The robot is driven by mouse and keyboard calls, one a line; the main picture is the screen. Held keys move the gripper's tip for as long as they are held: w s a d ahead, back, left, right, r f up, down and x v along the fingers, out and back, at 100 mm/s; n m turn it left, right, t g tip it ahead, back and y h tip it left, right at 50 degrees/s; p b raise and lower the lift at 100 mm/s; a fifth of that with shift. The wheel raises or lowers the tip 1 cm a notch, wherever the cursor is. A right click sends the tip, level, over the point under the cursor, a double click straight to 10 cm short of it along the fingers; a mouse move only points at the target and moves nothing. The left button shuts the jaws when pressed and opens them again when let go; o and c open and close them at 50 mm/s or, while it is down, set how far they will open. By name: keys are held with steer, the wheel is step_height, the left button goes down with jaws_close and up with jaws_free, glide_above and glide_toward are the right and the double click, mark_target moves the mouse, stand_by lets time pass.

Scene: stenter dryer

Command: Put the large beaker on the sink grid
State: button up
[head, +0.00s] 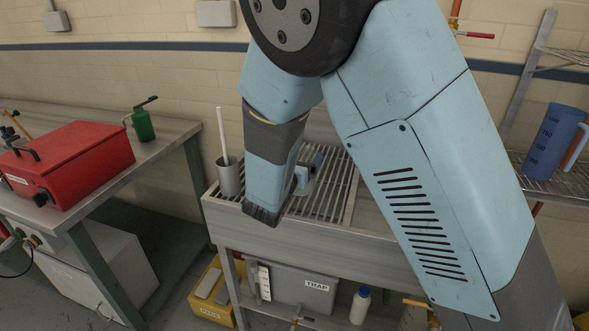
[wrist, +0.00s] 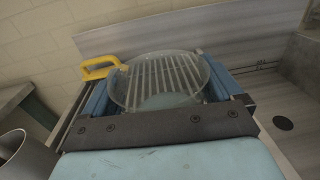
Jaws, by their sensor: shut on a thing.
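The large beaker is a clear round glass vessel (wrist: 158,101) between my gripper's blue fingers in the wrist view. My gripper (wrist: 160,76) is shut on it. Slats of the sink grid show through the glass. In the head view my gripper (head: 306,172) is low over the sink grid (head: 334,190), a set of parallel metal bars set in the sink top. My wrist hides most of the beaker there. I cannot tell whether its base touches the bars.
A grey metal cup (head: 228,176) holding a white rod stands at the grid's left end, close to my wrist. A yellow handle (wrist: 99,68) shows left of the beaker. A red box (head: 75,160) and green oil can (head: 143,125) are on the left bench. A blue jug (head: 553,140) stands right.

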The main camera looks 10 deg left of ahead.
steer(key=shift+w+a+f, duration=0.3)
steer(key=shift+w+f, duration=0.2)
steer(key=shift+f, duration=1.75)
steer(key=o, duration=1.6)
steer(key=s+a, duration=0.2)
steer(key=s, duration=1)
